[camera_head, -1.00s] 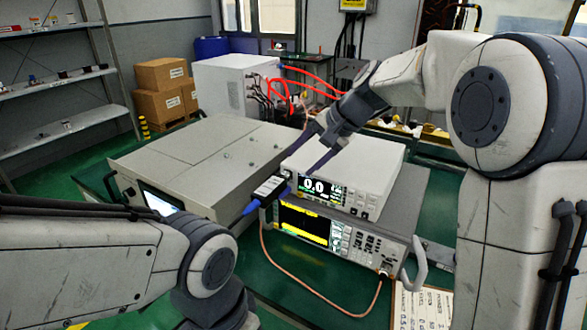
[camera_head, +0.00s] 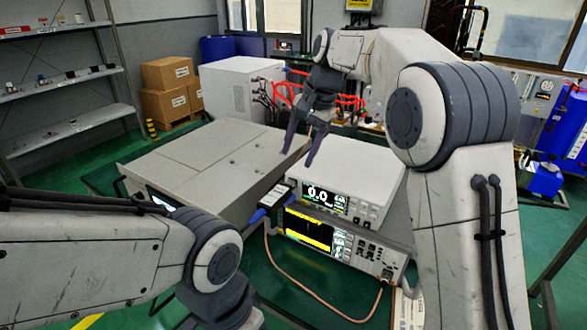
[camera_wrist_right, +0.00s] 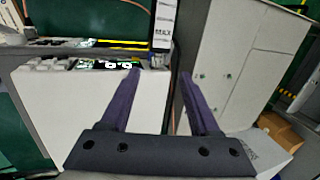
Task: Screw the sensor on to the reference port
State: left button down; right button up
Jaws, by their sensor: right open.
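The sensor (camera_head: 275,197) is a dark slim block with a white label and a blue end. It sits at the left front of the white power meter (camera_head: 365,172), whose display reads 0.0. It seems to meet the meter's front, but the port itself is hidden. The sensor also shows in the right wrist view (camera_wrist_right: 164,30), beyond the fingers. My right gripper (camera_head: 296,158) is open and empty, above and behind the sensor, apart from it. Its spread fingers also show in the wrist view (camera_wrist_right: 160,73). My left arm is at lower left; its fingers are out of frame.
A second instrument (camera_head: 345,245) with a yellow and black screen lies under the meter. A copper-coloured cable (camera_head: 290,278) loops in front of it. A large grey cabinet (camera_head: 205,160) stands left of the sensor. A white box with red hoses (camera_head: 235,88) stands behind.

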aim_at(290, 183)
pick_arm(q)
jog(key=shift+b, duration=0.4)
pick_arm(e)
jog(key=f, duration=0.3)
jog(key=w+a+f+h, duration=0.1)
jog(key=f, duration=0.2)
jog(key=a+f+h, duration=0.1)
jog(key=f, duration=0.2)
jog(key=shift+w+f+m+g, duration=0.25)
jog(key=shift+w+m+g, duration=0.05)
jog(key=shift+w, duration=0.1)
grip_shut()
pick_arm(q)
jog(key=shift+f, duration=0.1)
